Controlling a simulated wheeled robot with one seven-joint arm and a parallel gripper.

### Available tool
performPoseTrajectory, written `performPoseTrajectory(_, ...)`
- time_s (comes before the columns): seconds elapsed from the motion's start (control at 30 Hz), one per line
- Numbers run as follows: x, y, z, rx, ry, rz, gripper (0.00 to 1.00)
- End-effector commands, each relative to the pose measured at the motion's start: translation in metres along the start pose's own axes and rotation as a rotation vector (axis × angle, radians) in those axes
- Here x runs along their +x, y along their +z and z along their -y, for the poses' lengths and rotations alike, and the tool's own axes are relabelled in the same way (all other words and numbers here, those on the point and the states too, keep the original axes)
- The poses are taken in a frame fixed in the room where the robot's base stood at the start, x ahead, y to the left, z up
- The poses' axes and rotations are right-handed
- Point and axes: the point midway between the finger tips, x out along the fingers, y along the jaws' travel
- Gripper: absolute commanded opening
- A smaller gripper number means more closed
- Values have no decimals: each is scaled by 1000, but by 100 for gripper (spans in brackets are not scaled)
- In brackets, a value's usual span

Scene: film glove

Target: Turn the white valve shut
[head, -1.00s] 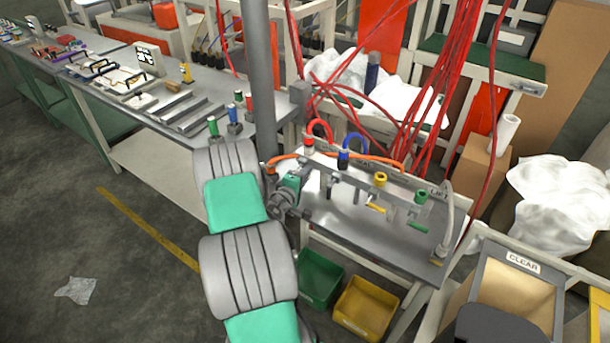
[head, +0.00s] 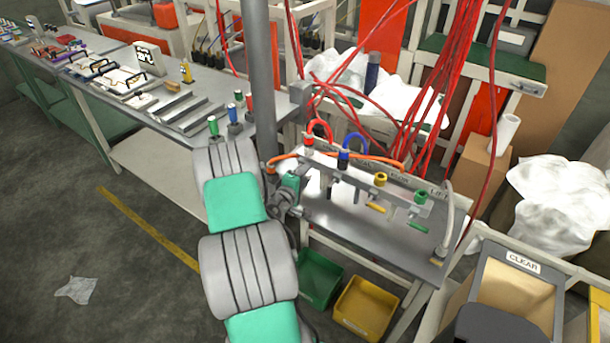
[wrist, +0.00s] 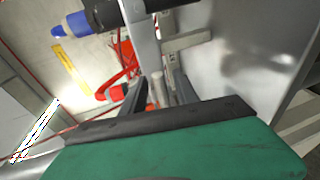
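A grey manifold bar (head: 367,173) stands above a grey bench top, with red (head: 308,142), blue (head: 343,159), yellow (head: 380,179) and green (head: 421,196) valve tops in a row. I cannot clearly make out a white valve; the bar's left end is partly hidden by my arm. My gripper (wrist: 157,92) is at that left end, its fingertips unclear in the head view. In the wrist view its two dark fingers stand apart, with a pale bar and a bit of orange visible between them. I see nothing clearly held. Red (wrist: 103,93) and blue (wrist: 75,25) parts show left of the fingers.
An orange hose (head: 285,157) and a grey post (head: 260,80) are close to my arm. Red hoses (head: 440,85) hang behind the bar. Green (head: 320,277) and yellow (head: 365,307) bins are below the bench. A bin marked CLEAR (head: 520,285) stands right.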

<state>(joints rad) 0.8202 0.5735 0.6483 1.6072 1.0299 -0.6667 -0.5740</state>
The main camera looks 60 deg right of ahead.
Motion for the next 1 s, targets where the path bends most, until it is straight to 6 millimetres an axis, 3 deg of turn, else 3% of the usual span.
performPoseTrajectory(0.17, -16, -2, 2, -2, -1, -2, 36)
performPoseTrajectory(0.4, -65, -2, 2, -2, -1, -4, 36)
performPoseTrajectory(0.5, -75, -1, 1, -1, 0, -2, 36)
performPoseTrajectory(0.93, -78, 0, 0, 10, 0, 0, 36)
performPoseTrajectory(1.0, -78, 11, 5, 48, -17, 45, 36)
